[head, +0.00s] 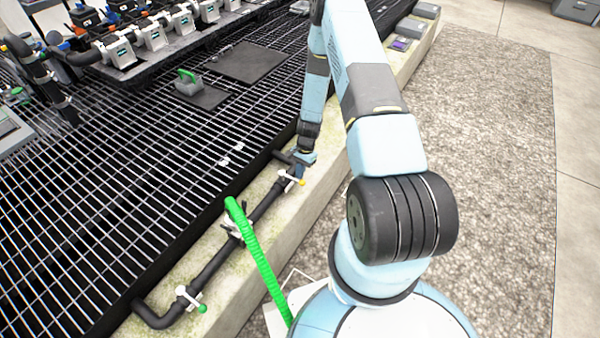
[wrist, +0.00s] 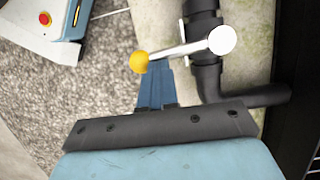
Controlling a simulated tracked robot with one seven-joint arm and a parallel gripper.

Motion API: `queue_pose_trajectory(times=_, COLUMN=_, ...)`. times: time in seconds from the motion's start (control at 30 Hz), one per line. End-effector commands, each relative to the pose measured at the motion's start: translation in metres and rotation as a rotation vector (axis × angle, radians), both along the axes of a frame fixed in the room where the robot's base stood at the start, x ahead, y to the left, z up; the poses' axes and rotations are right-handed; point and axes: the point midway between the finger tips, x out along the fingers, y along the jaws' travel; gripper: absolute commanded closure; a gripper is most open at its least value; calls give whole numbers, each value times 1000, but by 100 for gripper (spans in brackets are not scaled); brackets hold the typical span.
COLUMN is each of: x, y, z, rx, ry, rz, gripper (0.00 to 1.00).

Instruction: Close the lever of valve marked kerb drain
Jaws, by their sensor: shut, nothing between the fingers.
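A black pipe (head: 215,262) runs along the pale kerb and carries several valves. The valve nearest my gripper has a silver lever (wrist: 183,51) with a yellow ball end (wrist: 139,62); in the head view the lever (head: 291,177) lies roughly across the pipe. My gripper (wrist: 157,66) is shut and empty, its fingertips right beside the lever near the yellow ball. I cannot tell whether they touch. My gripper also shows in the head view (head: 303,160). Another valve lever has a green end (head: 202,308). No kerb drain marking is readable.
A green hose (head: 262,262) rises by the middle valve. Black grating (head: 130,170) lies left of the kerb (head: 325,185), with a grey and green object (head: 187,82) on it. Gravel (head: 490,150) is open to the right. Crates of equipment (head: 150,40) stand at the back left.

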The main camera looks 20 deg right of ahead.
Motion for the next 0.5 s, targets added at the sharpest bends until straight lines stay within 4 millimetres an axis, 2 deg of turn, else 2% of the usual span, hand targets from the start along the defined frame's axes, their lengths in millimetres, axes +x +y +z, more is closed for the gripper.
queue_pose_trajectory(times=0.17, x=7, y=-9, z=2, rx=-2, ry=-3, rz=1, gripper=100)
queue_pose_trajectory(times=0.33, x=21, y=-30, z=7, rx=-2, ry=-1, rz=0, gripper=100)
queue_pose_trajectory(times=0.5, x=27, y=-33, z=40, rx=-1, ry=-2, rz=4, gripper=100)
